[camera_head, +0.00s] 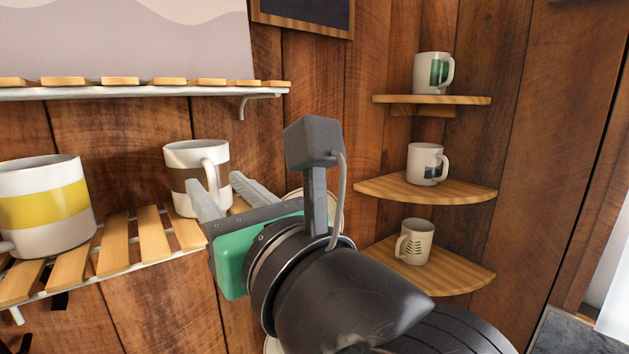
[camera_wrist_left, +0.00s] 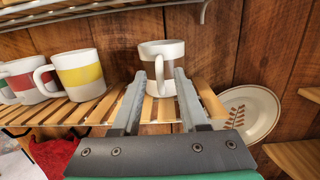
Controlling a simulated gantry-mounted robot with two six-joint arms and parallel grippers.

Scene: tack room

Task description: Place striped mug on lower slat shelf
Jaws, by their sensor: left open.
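A white mug with a brown stripe (camera_head: 182,178) stands upright on the right end of the lower slat shelf (camera_head: 115,245). Its handle faces my left gripper (camera_head: 214,180). The gripper is open, with its two fingers pointing at the mug. In the left wrist view the mug (camera_wrist_left: 163,52) shows beyond and between the fingertips (camera_wrist_left: 160,72), with the handle in the gap. I cannot tell whether the fingers touch it. A yellow-striped mug (camera_head: 45,207) stands on the same shelf to the left. My right gripper is not in view.
An upper slat shelf (camera_head: 150,92) hangs above. Corner shelves (camera_head: 425,188) at right hold several mugs. In the left wrist view a plate (camera_wrist_left: 262,125) is right of the shelf, a red-striped mug (camera_wrist_left: 22,84) is at left, and a red cloth (camera_wrist_left: 55,155) is below.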

